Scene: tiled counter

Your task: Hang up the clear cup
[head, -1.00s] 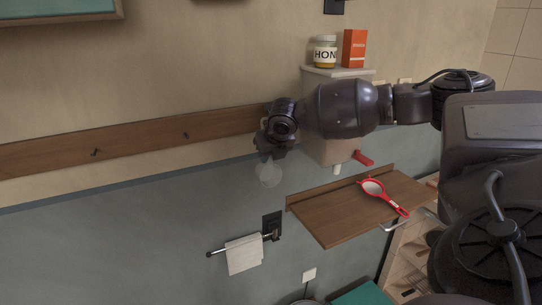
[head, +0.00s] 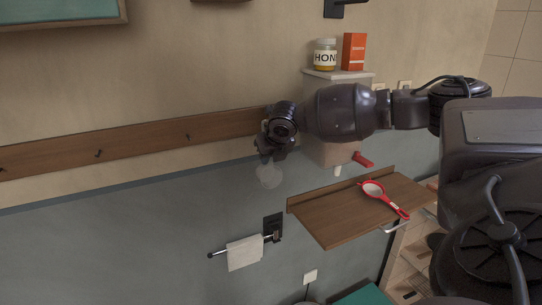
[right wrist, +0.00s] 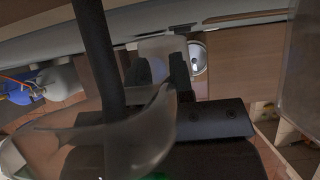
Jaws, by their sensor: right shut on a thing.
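The clear cup (head: 269,175) hangs below my right gripper (head: 268,155) in the head view, in front of the wall just under the wooden hook rail (head: 130,148). My right gripper is shut on the cup. In the right wrist view the translucent cup (right wrist: 140,135) fills the lower left, close against the dark fingers. The rail carries small dark hooks; one hook (head: 188,136) is left of my gripper and another (head: 98,153) is farther left. The rail's right end is hidden behind my right arm. My left gripper is not in view.
A wooden shelf (head: 335,215) with a red strainer (head: 373,188) is at the lower right. A towel bar with a white cloth (head: 244,253) is below the cup. A honey jar (head: 325,55) and an orange box (head: 354,50) stand on a ledge.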

